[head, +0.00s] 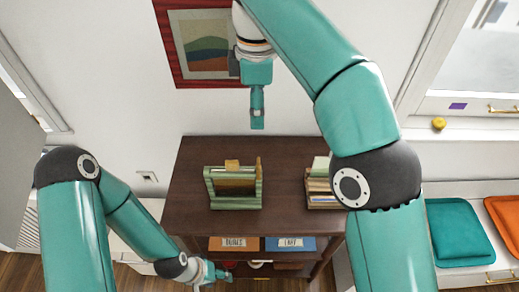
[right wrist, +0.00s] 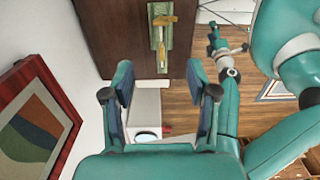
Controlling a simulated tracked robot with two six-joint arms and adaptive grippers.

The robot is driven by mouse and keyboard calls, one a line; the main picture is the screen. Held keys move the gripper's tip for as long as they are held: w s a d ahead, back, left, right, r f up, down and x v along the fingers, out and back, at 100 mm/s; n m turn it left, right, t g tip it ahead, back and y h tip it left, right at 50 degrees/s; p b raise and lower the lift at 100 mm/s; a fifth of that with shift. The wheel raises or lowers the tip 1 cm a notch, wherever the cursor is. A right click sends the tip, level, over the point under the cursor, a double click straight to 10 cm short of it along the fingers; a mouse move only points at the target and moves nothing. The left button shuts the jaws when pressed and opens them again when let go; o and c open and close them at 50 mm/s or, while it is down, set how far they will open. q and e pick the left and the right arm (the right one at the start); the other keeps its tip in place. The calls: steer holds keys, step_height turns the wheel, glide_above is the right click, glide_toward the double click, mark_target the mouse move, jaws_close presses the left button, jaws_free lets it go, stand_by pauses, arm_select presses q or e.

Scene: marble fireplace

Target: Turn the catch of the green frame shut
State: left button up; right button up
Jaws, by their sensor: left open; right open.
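The green frame (head: 236,201) stands upright on top of the dark wooden cabinet. A yellow-orange piece (head: 232,165) sits on its top edge, and a thin tan piece (head: 258,168) rises at its right end. I cannot tell which is the catch, or its turn. In the right wrist view the frame (right wrist: 155,38) shows from above, with a yellow T-shaped part (right wrist: 165,20). My right gripper (head: 257,122) is open and empty, high behind the frame; its fingers also show in the wrist view (right wrist: 160,85). My left gripper (head: 222,272) is open, low in front of the cabinet.
Labelled boxes (head: 235,243) sit on the shelf below. A red-framed picture (head: 175,50) hangs on the wall near my right gripper.

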steer(key=b, duration=0.4)
glide_above(259, 161)
step_height(259, 161, down, 8)
step_height(259, 161, down, 7)
steer(key=shift+a+f+b, duration=0.1)
steer(key=shift+b, duration=0.6)
steer(key=shift+f, duration=0.5)
jaws_close()
